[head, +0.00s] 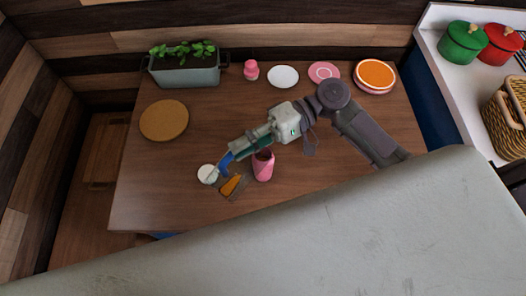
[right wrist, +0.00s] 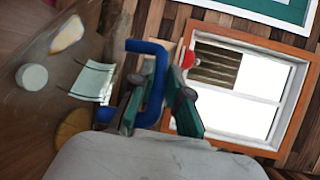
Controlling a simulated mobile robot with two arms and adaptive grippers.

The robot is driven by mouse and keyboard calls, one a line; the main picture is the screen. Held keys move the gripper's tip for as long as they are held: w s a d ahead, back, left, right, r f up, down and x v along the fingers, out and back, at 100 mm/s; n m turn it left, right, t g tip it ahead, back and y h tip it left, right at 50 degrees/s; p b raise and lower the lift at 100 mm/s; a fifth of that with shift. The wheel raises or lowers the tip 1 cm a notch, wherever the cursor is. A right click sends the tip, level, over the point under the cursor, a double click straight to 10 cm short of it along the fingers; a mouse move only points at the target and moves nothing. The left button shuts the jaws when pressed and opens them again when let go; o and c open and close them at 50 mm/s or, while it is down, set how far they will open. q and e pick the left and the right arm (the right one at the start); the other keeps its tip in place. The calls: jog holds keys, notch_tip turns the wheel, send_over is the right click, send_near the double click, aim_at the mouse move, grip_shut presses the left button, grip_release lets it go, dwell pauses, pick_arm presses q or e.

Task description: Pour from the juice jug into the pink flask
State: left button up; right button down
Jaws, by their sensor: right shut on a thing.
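The juice jug (head: 232,186) has a blue handle and orange juice inside a see-through body. It is held tilted above the table, to the left of the pink flask. My right gripper (head: 229,158) is shut on the handle, which also shows between the green fingers in the right wrist view (right wrist: 156,82). The pink flask (head: 263,168) stands upright on the table with its dark mouth up, just right of the jug. No juice stream shows between them. The flask cannot be made out in the right wrist view. My left gripper is out of view.
A round board (head: 164,120), a planter (head: 185,74), a pink bottle (head: 251,71) and several plates lie farther back. The table's front left is clear.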

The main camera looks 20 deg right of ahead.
aim_at(226, 171)
jog(key=a+h+p, duration=0.1)
jog(key=s+a+f+h+p, duration=0.1)
jog(key=s+a+n+t, duration=0.1)
jog(key=shift+s+a+f+h+p, duration=0.2)
jog(key=shift+a+f+h+p, duration=0.1)
jog(key=shift+f+h+p, duration=0.1)
jog(key=shift+a+f, duration=0.1)
jog(key=shift+f, duration=0.1)
jog(key=shift+s+a+f+p, duration=0.1)
jog(key=shift+s+a+p, duration=0.1)
jog(key=shift+p, duration=0.1)
jog(key=s+a+f+n+t+h+p, duration=0.1)
jog(key=s+a+f+t+h+p, duration=0.1)
jog(key=f, duration=0.6)
jog(key=s+a+f+n+t+h+p, duration=0.2)
jog(key=s+a+f+t+h+p, duration=0.1)
jog(key=a+f+h+p, duration=0.4)
jog(key=shift+s+f+t+h, duration=0.35)
jog(key=shift+f+t+h, duration=0.15)
jog(key=shift+h, duration=0.7)
